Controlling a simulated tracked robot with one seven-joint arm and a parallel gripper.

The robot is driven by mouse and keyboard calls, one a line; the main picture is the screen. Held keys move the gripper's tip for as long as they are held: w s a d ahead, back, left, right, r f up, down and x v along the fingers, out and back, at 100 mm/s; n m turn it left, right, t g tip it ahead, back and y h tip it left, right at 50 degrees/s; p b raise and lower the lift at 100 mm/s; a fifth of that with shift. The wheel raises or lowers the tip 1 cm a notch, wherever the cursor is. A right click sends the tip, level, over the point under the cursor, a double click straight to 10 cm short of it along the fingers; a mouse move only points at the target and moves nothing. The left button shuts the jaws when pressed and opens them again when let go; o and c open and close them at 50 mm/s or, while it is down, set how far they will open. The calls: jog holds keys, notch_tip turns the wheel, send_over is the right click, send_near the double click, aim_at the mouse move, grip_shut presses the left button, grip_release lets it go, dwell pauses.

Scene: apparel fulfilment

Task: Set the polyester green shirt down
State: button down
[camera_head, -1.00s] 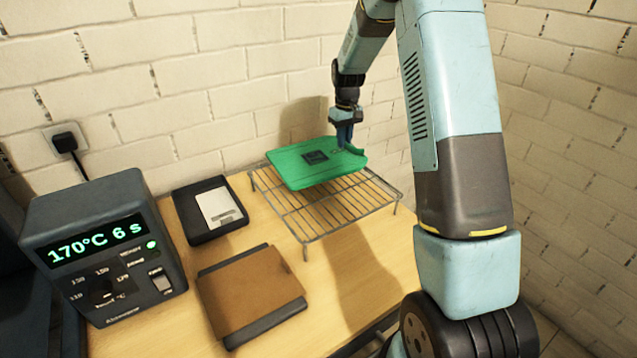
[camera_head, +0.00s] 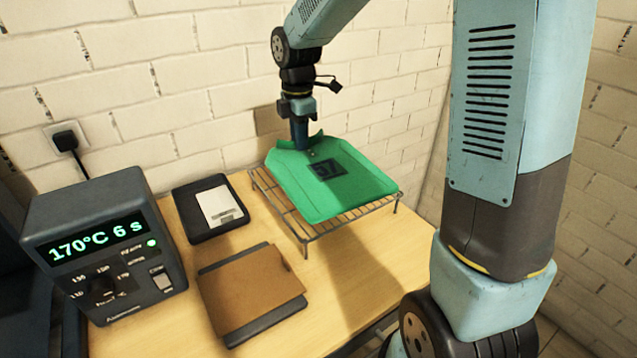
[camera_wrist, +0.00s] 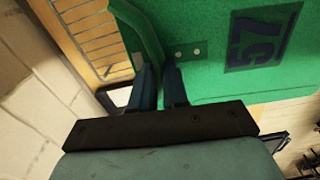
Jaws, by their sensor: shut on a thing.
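The green shirt (camera_head: 343,184), folded flat with a dark printed patch, is at the wire rack (camera_head: 300,226), covering most of its top. I cannot tell whether its whole underside touches the wires. My gripper (camera_head: 302,148) is shut on the shirt's collar edge at the back, near the wall. In the wrist view the two blue fingers (camera_wrist: 160,88) pinch the green cloth, and the number 57 shows on the patch of the shirt (camera_wrist: 220,70). The rack's wires (camera_wrist: 92,35) show beside the cloth.
A control box (camera_head: 105,245) reading 170°C 6 s stands at the left. A black device with a pale plate (camera_head: 218,205) and a brown pad with dark edges (camera_head: 250,290) lie on the wooden table (camera_head: 345,285). A brick wall (camera_head: 215,80) rises behind.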

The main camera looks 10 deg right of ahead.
jog(key=shift+s+a+r+n, duration=0.1)
jog(key=shift+s+a+n, duration=0.05)
jog(key=shift+s+n, duration=0.2)
jog(key=shift+w, duration=0.1)
jog(key=w+f, duration=0.3)
jog(key=w, duration=0.1)
jog(key=w+d+f, duration=0.1)
jog(key=w+f, duration=0.2)
jog(key=w, duration=0.1)
jog(key=w+f, duration=0.2)
jog(key=w, duration=0.2)
jog(key=shift+w+d+f, duration=0.15)
jog(key=shift+w+f, duration=0.1)
jog(key=shift+f, duration=0.15)
jog(key=shift+w+f, duration=0.45)
jog(key=shift+f, duration=1.6)
jog(key=c, duration=1.1)
grip_release()
jog(key=shift+f, duration=0.1)
